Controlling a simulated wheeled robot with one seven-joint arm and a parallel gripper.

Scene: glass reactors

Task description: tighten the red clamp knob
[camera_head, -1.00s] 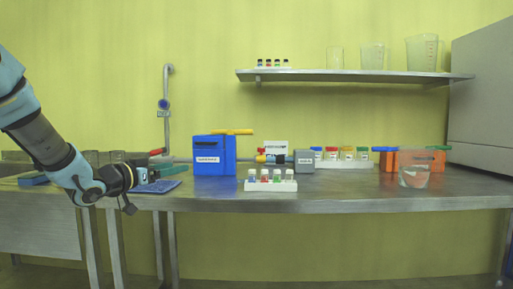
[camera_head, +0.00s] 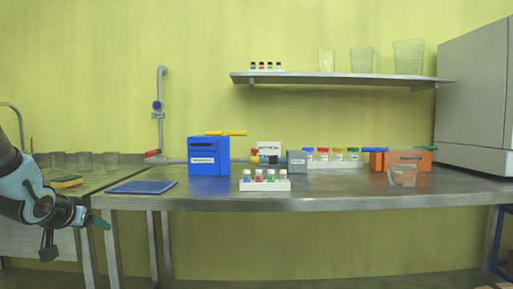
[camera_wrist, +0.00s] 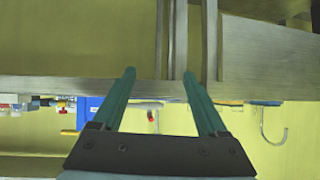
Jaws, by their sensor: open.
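The wrist view is upside down and shows a small red part (camera_wrist: 62,112) beside the blue box (camera_wrist: 87,112), likely the same knob. My gripper (camera_head: 102,223) is at the lower left, below bench-top level and well away from the knob. In the wrist view my gripper (camera_wrist: 158,73) has its two green fingers apart with nothing between them.
The steel bench's front edge (camera_head: 330,205) lies between my gripper and the bench-top things. A white rack of vials (camera_head: 265,186) stands in front of the fitting. A blue mat (camera_head: 141,187) lies at the left. A red-handled pipe (camera_head: 152,153) rises behind.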

